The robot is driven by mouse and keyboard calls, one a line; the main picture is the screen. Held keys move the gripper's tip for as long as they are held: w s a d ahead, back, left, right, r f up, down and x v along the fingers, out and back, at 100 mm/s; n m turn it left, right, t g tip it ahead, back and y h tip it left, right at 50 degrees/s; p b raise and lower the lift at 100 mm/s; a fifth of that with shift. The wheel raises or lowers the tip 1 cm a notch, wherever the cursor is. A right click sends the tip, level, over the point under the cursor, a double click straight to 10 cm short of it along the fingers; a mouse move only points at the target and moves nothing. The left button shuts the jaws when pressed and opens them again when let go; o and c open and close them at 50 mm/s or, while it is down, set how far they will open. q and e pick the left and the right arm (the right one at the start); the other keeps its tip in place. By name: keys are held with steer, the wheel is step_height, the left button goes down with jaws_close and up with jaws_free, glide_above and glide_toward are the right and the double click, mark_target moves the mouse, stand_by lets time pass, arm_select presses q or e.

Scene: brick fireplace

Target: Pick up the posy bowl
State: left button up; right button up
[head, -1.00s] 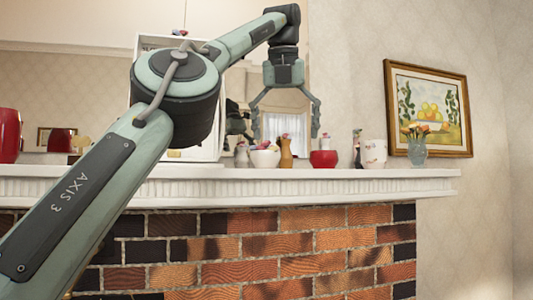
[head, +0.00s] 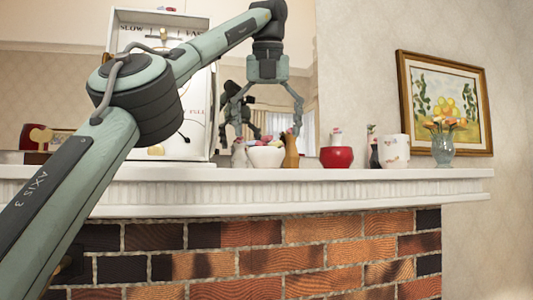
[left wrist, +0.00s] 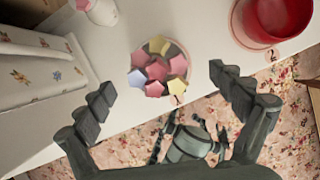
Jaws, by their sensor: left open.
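The posy bowl (head: 266,157) is a white bowl filled with pastel flower shapes, standing on the white mantel shelf (head: 330,176) in the head view. In the left wrist view the pink, yellow and blue flowers (left wrist: 158,70) fill it and show from above. My left gripper (head: 260,134) hangs down, open and empty, above the bowl. In the left wrist view its fingers (left wrist: 161,82) spread to either side of the bowl, apart from it.
A floral white pot (head: 394,152) and a glass vase of flowers (head: 443,148) stand farther right. A large white clock (head: 165,90) stands left, partly behind my arm.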

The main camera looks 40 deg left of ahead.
mark_target(267, 152)
steer(key=shift+w+d+r, duration=0.1)
steer(key=shift+w, duration=0.15)
arm_select(q)
steer(key=shift+w+a+f, duration=0.1)
steer(key=shift+w+f, duration=0.05)
steer(key=shift+f, duration=0.5)
steer(key=x, duration=0.3)
steer(key=shift+a+f, duration=0.1)
steer(key=shift+f, duration=0.3)
steer(key=shift+c, duration=0.2)
steer(key=c, duration=1.4)
arm_select(e)
steer(key=shift+w, duration=0.15)
arm_select(q)
steer(key=shift+r, duration=0.1)
